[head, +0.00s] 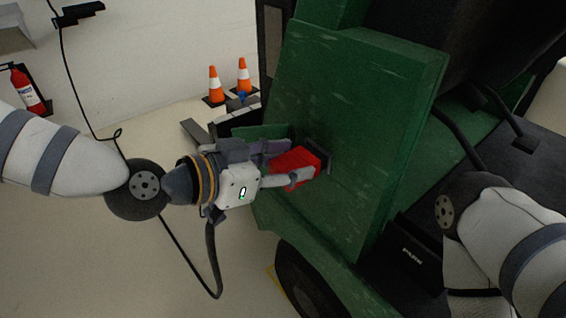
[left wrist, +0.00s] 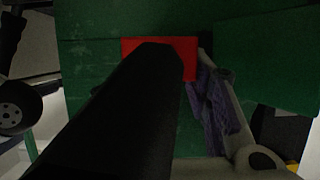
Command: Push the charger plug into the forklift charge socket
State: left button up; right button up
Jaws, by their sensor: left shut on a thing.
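The red charger plug (head: 294,160) is in my left gripper (head: 283,163), whose fingers are shut on it. The plug's front end is at the dark charge socket (head: 322,152) on the green forklift side panel. I cannot tell whether it is touching or partly inside. In the left wrist view the red plug (left wrist: 188,58) shows behind a wide black shape (left wrist: 125,115), likely its cable end, against green; the socket is hidden there. My right arm shows at the right, its gripper out of view.
The green forklift (head: 350,105) fills the centre and right, with a black wheel (head: 305,283) below. A black cable (head: 188,252) hangs in a loop under my left wrist. Floor at lower left is clear.

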pick_arm(q)
jog(key=shift+w+d, duration=0.3)
jog(key=shift+d, duration=0.2)
jog(key=o, duration=1.5)
jog(key=shift+c, duration=0.2)
jog(key=shift+a, duration=0.1)
jog(key=v, duration=1.2)
